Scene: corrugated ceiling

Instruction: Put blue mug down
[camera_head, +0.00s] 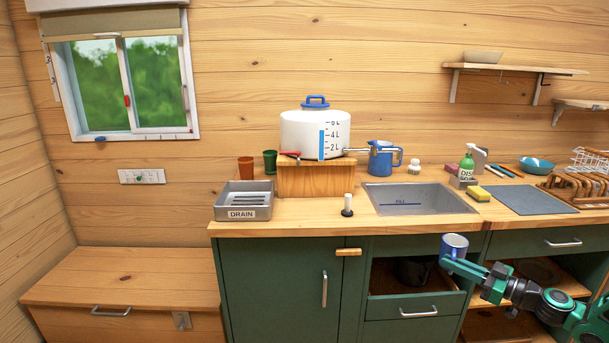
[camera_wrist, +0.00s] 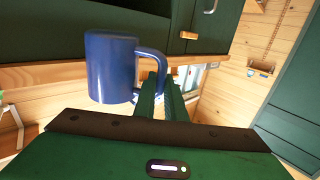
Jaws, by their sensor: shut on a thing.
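The blue mug (camera_head: 454,245) is in my gripper (camera_head: 447,263), in front of the cabinet fronts and a little below the counter edge in the head view. Its pale inside shows at the top, so it looks roughly upright. In the wrist view the blue mug (camera_wrist: 110,68) is left of the fingers, with its handle towards them. My gripper (camera_wrist: 168,90) is shut on the handle. The exact contact at the fingertips is partly hidden.
A white tank (camera_head: 305,132) stands on a wooden block (camera_head: 314,182). A blue pitcher (camera_head: 381,160) stands behind the sink. An open drawer (camera_head: 415,305) lies below.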

